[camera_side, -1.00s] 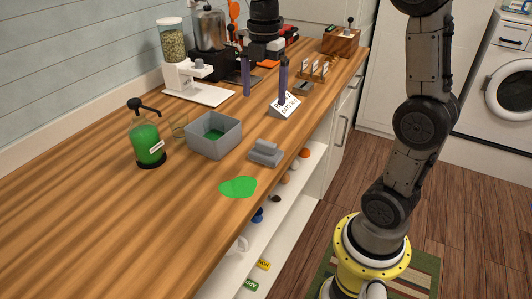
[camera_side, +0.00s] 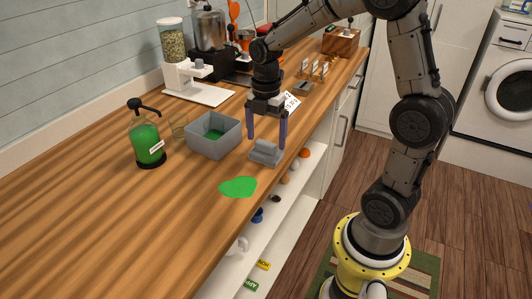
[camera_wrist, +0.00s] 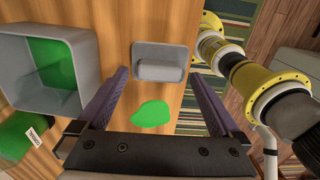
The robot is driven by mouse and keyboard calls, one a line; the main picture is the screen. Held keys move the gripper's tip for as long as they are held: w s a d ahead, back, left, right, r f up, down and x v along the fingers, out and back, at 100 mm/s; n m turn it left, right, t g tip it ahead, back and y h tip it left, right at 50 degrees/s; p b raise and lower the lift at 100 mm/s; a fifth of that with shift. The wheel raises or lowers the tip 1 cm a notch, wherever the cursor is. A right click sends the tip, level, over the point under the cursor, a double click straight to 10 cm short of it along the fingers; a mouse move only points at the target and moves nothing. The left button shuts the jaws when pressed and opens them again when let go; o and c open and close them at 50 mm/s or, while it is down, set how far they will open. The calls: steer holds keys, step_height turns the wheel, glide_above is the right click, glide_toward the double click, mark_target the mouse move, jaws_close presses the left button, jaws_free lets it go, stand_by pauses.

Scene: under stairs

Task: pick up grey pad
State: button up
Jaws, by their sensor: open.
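The grey pad (camera_side: 265,151), a flat slab with a raised block on top, lies on the wooden counter near its front edge. In the wrist view the pad (camera_wrist: 160,62) shows beyond and between my fingers, with its block (camera_wrist: 159,73) across it. My gripper (camera_side: 266,142) is open and points down above the pad, one purple finger toward each side. In the wrist view my gripper (camera_wrist: 172,80) holds nothing. From the side, the fingers overlap the pad in the picture, so the exact gap above it is hard to tell.
A grey open bin (camera_side: 213,135) with green inside stands left of the pad. A green spill (camera_side: 238,187) lies on the counter in front. A green pump bottle (camera_side: 147,138) and a grain dispenser (camera_side: 178,65) stand farther left.

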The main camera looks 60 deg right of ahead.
steer(key=shift+f, duration=0.8)
steer(key=shift+c, duration=0.3)
steer(key=c, duration=1.2)
steer(key=shift+r, duration=0.15)
steer(key=shift+c, duration=0.2)
steer(key=shift+w+r, duration=0.1)
steer(key=shift+r, duration=0.55)
steer(key=s+a+r, duration=0.4)
steer(key=s+r, duration=0.7)
steer(key=s, duration=0.2)
steer(key=shift+s+r, duration=0.25)
steer(key=shift+s, duration=0.05)
